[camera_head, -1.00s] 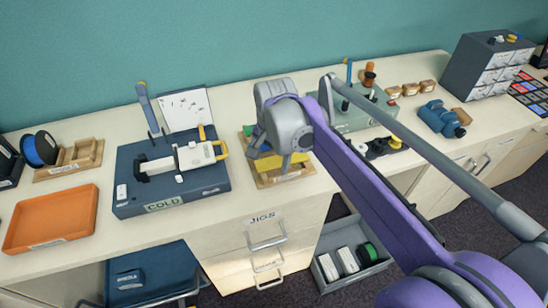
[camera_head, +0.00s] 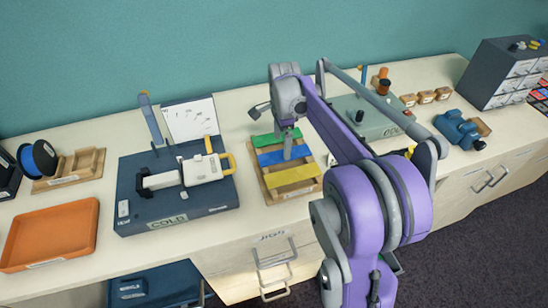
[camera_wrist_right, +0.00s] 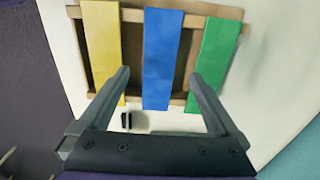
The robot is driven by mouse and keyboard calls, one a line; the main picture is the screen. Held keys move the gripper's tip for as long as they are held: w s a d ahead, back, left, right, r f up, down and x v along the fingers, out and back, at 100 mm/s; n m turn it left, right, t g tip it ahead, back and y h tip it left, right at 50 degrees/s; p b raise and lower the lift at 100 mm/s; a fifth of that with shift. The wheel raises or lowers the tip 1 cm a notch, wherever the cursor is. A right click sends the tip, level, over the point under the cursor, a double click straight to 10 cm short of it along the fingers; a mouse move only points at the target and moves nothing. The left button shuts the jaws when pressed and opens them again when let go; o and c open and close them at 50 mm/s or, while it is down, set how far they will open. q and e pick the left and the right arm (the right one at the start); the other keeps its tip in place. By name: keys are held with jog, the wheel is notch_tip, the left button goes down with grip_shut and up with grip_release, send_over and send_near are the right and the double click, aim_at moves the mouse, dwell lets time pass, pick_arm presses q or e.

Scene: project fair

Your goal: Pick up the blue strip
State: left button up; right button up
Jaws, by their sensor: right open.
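The blue strip (camera_head: 272,157) lies across a wooden rack (camera_head: 261,182), between a green strip (camera_head: 266,139) and a yellow strip (camera_head: 291,175). In the right wrist view the blue strip (camera_wrist_right: 163,55) runs between the yellow strip (camera_wrist_right: 103,45) and the green strip (camera_wrist_right: 212,60). My right gripper (camera_head: 288,152) is above the rack, over the blue strip. In the wrist view its two fingers (camera_wrist_right: 165,82) stand wide apart, one on each side of the blue strip, with nothing between them held. I cannot tell the height gap exactly. My left gripper is not in view.
A dark blue box marked COLD (camera_head: 128,203) with a white and yellow device (camera_head: 203,167) stands left of the rack. An orange tray (camera_head: 48,237) lies at far left. A grey-green case (camera_head: 372,124) stands right. Drawers (camera_head: 272,262) are below the counter edge.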

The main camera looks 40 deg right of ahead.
aim_at(282, 155)
jog(key=shift+f, duration=1.8)
jog(key=shift+s+f, duration=0.1)
jog(key=shift+f, duration=0.15)
